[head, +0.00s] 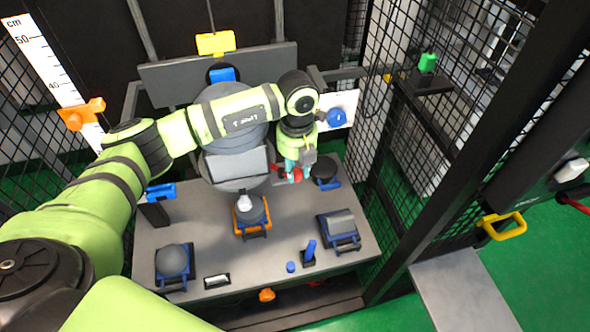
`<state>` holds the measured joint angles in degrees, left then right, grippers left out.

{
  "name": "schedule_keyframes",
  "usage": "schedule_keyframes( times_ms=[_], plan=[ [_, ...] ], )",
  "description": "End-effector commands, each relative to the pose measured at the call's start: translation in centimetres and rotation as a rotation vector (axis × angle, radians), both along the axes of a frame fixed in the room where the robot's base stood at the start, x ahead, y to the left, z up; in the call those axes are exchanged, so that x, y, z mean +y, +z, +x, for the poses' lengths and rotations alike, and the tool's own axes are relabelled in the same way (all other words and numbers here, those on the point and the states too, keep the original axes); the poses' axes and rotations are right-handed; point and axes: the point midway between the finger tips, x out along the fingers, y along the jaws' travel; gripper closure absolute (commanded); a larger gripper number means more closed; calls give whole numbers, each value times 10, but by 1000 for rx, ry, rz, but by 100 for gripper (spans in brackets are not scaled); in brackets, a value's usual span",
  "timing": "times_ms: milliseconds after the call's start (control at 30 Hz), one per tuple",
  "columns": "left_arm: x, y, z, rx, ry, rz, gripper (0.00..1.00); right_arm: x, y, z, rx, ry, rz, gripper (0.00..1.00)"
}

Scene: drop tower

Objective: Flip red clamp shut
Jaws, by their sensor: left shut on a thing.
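My left arm reaches in from the left over the grey table, and its gripper (291,170) points down near the table's back edge. The red clamp (276,168) shows only as small red parts at the fingertips. The gripper looks closed on it, and the fingers cover most of it. I cannot tell the clamp's angle from this view. My right gripper is not in view.
The grey table (200,222) carries a grey ball (173,259) on a blue stand, an orange-framed fixture (252,215), a blue-framed fixture (339,230) and a blue lever (310,250). Mesh fencing (440,130) and a dark post stand at the right.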

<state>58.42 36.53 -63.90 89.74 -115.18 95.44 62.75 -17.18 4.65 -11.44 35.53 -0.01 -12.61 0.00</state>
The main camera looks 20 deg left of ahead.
Motion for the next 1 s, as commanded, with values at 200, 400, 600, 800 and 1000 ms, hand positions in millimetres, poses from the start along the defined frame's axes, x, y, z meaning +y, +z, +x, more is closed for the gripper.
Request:
schedule_keyframes(
  times_ms=[200,400,600,800,1000],
  plan=[
    [-1,0,1,1,22,-3,100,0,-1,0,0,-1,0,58],
    [-1,0,1,2,23,-2,100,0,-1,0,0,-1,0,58],
    [-1,0,1,2,22,-2,46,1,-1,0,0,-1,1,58],
    [-1,0,1,1,22,-1,46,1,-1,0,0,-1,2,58],
    [-1,5,1,-1,22,-1,46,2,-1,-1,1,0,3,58]
  ],
)
